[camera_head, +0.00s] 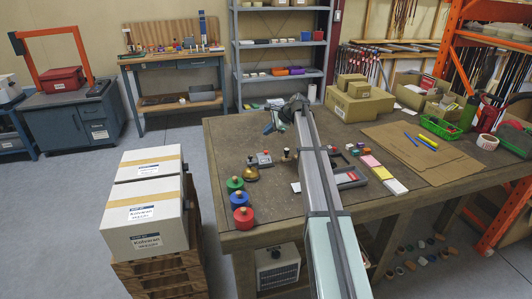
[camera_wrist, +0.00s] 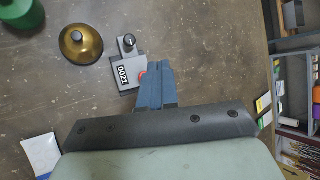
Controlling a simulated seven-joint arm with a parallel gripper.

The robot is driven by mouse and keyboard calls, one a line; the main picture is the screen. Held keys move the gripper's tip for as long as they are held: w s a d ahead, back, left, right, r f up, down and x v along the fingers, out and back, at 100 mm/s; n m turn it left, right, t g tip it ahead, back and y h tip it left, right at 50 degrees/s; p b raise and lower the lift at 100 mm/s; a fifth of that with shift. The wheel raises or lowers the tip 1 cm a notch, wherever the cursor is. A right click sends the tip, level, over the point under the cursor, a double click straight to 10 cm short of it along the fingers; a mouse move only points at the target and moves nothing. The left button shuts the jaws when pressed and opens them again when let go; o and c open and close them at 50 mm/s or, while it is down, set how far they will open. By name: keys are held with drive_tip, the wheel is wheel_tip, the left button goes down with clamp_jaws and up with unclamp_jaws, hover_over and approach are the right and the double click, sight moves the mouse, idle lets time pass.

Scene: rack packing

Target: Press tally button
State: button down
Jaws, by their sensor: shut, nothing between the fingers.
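The counter also shows in the head view (camera_head: 264,159) on the left part of the table. My gripper (camera_wrist: 158,66) has blue fingers closed together with nothing between them, over the counter's right side in the wrist view. I cannot tell whether the fingertips touch the button. In the head view my arm spans the table.
A brass bell (camera_wrist: 81,46) stands just left of the counter, with a green knobbed weight (camera_wrist: 22,12) beyond it. Blue (camera_head: 243,217) and red (camera_head: 239,199) weights stand near the table's left edge. Cardboard boxes (camera_head: 360,101) are at the back. Bare tabletop (camera_head: 232,140) lies around the counter.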

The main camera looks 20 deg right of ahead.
sight(267, 152)
drive_tip(key=shift+w+r+m+t, duration=0.5)
drive_tip(key=shift+w+m+t, duration=0.1)
drive_tip(key=shift+w+m, duration=0.15)
drive_tip(key=shift+f, duration=0.15)
drive_tip(key=shift+f, duration=4.3)
drive_tip(key=shift+f, duration=0.1)
drive_tip(key=shift+f, duration=0.3)
